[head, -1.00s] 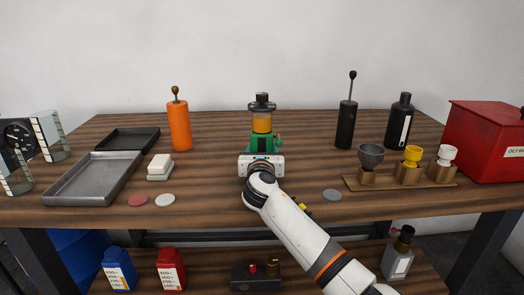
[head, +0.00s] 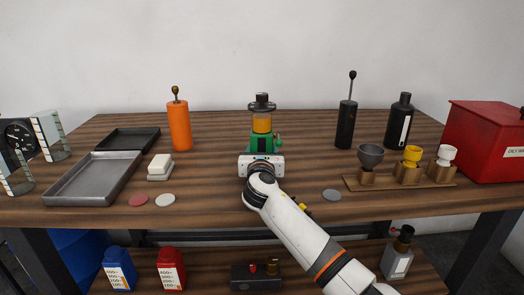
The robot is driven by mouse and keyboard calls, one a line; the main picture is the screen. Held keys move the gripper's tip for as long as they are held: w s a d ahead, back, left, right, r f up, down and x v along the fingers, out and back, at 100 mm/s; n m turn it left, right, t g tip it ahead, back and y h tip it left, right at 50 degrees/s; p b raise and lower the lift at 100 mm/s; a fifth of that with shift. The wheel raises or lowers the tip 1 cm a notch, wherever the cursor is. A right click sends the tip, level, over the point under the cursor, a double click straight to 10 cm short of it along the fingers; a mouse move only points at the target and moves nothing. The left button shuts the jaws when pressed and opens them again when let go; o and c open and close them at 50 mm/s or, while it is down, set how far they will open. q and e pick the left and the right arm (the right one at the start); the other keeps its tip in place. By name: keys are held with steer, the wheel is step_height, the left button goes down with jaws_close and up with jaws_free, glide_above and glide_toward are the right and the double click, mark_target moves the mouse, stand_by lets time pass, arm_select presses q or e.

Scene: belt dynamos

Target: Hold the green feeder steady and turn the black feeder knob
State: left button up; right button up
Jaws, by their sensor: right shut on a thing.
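The green feeder (head: 257,143) stands upright at the middle of the table, with an amber reservoir (head: 262,123) on top. The black feeder knob (head: 262,101) caps the reservoir, and nothing touches it. My right gripper (head: 261,158) is at the front of the green feeder, shut on its lower body. The gripper body hides the feeder's base and the fingertips themselves. My left gripper is not in view.
An orange cylinder (head: 179,126) stands left of the feeder, a black pump (head: 346,122) right. A grey tray (head: 93,178) lies at left; a wooden rack (head: 398,184) with small cups and a red bin (head: 487,142) are at right. The table around the feeder is clear.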

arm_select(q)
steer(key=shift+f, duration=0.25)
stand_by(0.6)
